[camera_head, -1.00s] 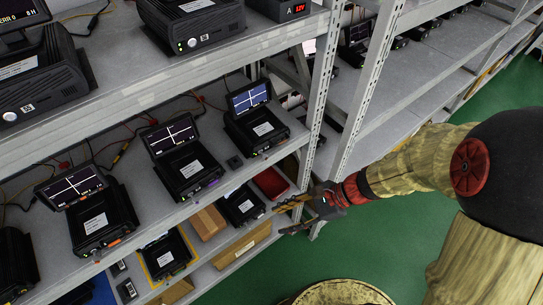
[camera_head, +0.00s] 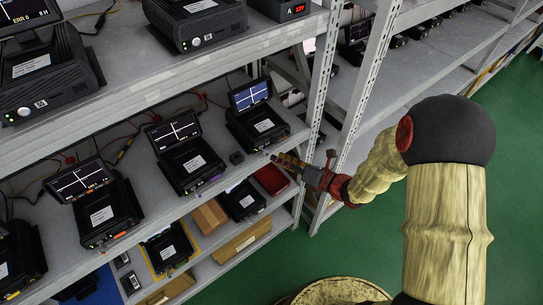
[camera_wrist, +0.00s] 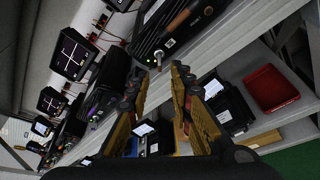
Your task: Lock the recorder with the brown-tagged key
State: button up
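The nearest recorder (camera_head: 257,127) is a black box with a raised screen at the right end of the middle shelf. In the wrist view its dark front (camera_wrist: 196,18) fills the top. A brown strip (camera_wrist: 179,20), which looks like a tag, lies along that front. A small shiny metal stub (camera_wrist: 158,56) sticks out near it; I cannot tell whether it is the key or the lock. My gripper (camera_head: 274,157) is just off that recorder's front right. In the wrist view my gripper (camera_wrist: 161,70) is open, its tips short of the stub, with nothing visible between them.
Other recorders (camera_head: 187,163) stand to the left along the middle shelf. The lower shelf holds a red tray (camera_head: 271,180), a cardboard box (camera_head: 209,217) and black units. A grey rack post (camera_head: 318,110) rises close behind my gripper. Green floor (camera_head: 340,240) is open.

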jog(key=x, duration=0.4)
jog(key=shift+w+a, duration=0.15)
jog(key=shift+a, duration=0.05)
grip_shut()
dwell(0.5)
